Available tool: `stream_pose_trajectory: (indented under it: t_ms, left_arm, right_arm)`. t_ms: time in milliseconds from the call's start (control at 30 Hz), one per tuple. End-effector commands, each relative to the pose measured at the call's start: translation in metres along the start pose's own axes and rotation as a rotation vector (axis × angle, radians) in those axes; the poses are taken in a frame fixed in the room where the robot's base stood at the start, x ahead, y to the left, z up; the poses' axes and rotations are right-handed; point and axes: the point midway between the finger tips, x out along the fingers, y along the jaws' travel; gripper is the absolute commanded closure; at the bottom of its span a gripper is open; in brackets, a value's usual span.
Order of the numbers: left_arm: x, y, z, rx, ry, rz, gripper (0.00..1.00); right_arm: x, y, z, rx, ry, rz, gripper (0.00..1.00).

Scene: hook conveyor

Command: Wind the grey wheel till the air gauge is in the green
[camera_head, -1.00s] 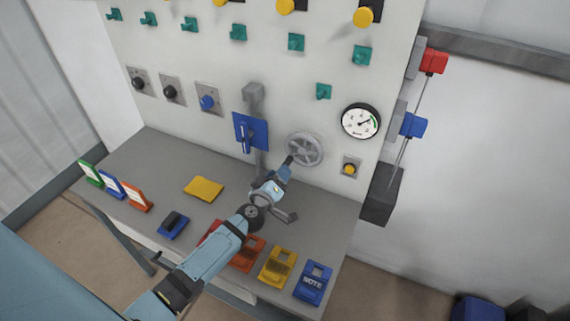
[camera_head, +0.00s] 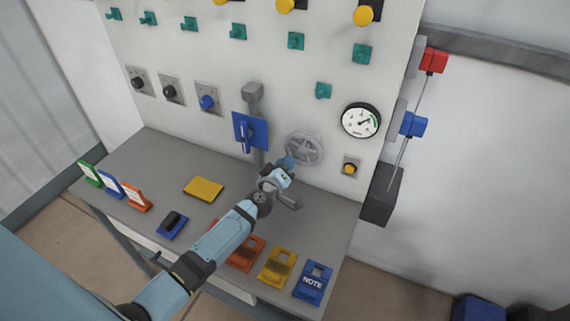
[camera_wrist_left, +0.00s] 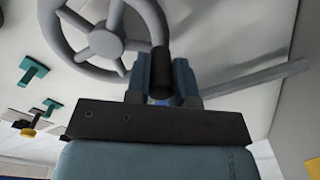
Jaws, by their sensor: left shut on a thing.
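The grey spoked wheel (camera_head: 304,148) is on the upright white panel, and fills the upper left of the left wrist view (camera_wrist_left: 105,42). A dark handle (camera_wrist_left: 160,66) stands out from its rim. My left gripper (camera_head: 287,163) is at the wheel's lower left edge. In the left wrist view its fingers (camera_wrist_left: 162,78) are shut around the handle. The round air gauge (camera_head: 361,121) is right of and above the wheel, with a green arc on its right side. Its needle is small; I cannot tell its exact reading. My right gripper is out of view.
A blue plate with a lever (camera_head: 248,131) is left of the wheel, and a yellow button (camera_head: 349,169) is at its lower right. The grey bench (camera_head: 170,163) below carries a yellow pad (camera_head: 203,189) and several coloured holders along its front.

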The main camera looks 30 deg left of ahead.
Motion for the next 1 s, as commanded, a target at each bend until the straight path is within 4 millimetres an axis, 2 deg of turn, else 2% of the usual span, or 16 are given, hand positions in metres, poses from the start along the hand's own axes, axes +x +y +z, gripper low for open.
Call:
stream_pose_trajectory:
  t_ms: [367, 1000]
  left_arm:
    - [0.000, -0.001, 0.006, -0.106, 0.001, -0.001, 1.00]
    - [0.000, 0.008, 0.033, -0.612, 0.001, 0.000, 1.00]
  right_arm:
    - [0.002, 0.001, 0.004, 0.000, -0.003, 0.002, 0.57]
    - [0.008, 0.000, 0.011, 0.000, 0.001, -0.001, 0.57]
